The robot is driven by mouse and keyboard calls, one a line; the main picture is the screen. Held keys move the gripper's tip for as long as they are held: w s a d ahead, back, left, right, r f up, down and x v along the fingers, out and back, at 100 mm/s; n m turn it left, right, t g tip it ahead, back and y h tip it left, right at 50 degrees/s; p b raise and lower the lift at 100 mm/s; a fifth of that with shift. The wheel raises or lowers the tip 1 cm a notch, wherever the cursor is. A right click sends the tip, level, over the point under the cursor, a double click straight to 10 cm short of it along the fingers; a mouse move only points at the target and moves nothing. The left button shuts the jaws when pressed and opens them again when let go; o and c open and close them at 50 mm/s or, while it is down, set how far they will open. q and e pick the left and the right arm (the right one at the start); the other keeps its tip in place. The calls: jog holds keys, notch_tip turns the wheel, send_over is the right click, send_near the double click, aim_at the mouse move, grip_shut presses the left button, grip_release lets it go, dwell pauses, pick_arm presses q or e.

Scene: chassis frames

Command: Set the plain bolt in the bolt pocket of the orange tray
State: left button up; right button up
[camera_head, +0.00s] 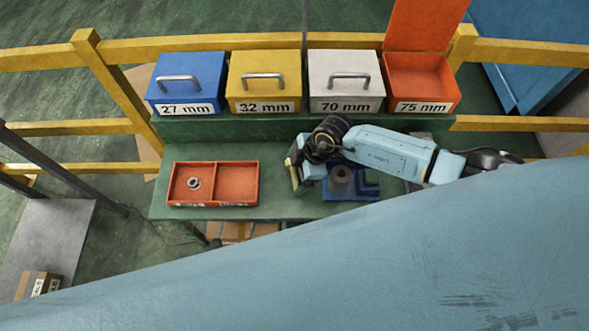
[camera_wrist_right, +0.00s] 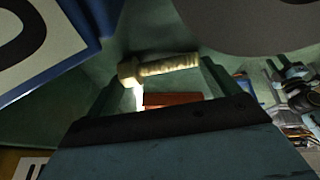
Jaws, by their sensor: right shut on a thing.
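The orange tray (camera_head: 214,203) lies on the green bench, left of centre in the head view. Its left compartment holds a grey ring-shaped nut (camera_head: 194,184); its right compartment looks empty. My right gripper (camera_head: 294,174) is right of the tray, apart from it. It is shut on the plain bolt, a pale bolt (camera_head: 292,175) with a hex head. In the right wrist view the bolt (camera_wrist_right: 165,67) lies crosswise between the fingertips, head to the left. My left gripper is not in view.
A blue fixture (camera_head: 367,191) with a dark round part stands right of my right gripper. Behind, a raised shelf carries blue (camera_head: 185,75), yellow (camera_head: 264,72) and white (camera_head: 345,72) closed bins and an open orange bin (camera_head: 421,84). The bench between tray and gripper is clear.

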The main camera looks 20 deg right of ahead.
aim_at(296, 175)
notch_tip(296, 175, up, 12)
jog(key=w+d+n+g+b, duration=0.1)
jog(key=w+n+g+b, duration=0.2)
jog(key=n, duration=0.9)
jog(key=d+r+m+t+h+b, duration=0.2)
jog(key=m+b, duration=0.3)
jog(key=m, duration=0.9)
jog(key=s+d+r+m+t+h+b, duration=0.1)
jog(key=d+r+m+t+h+b, duration=0.2)
jog(key=m, duration=1.2)
jog(key=shift+d+t+h+b, duration=0.3)
jog(key=shift+d+t+b, duration=0.1)
jog(key=shift+d+b, duration=0.6)
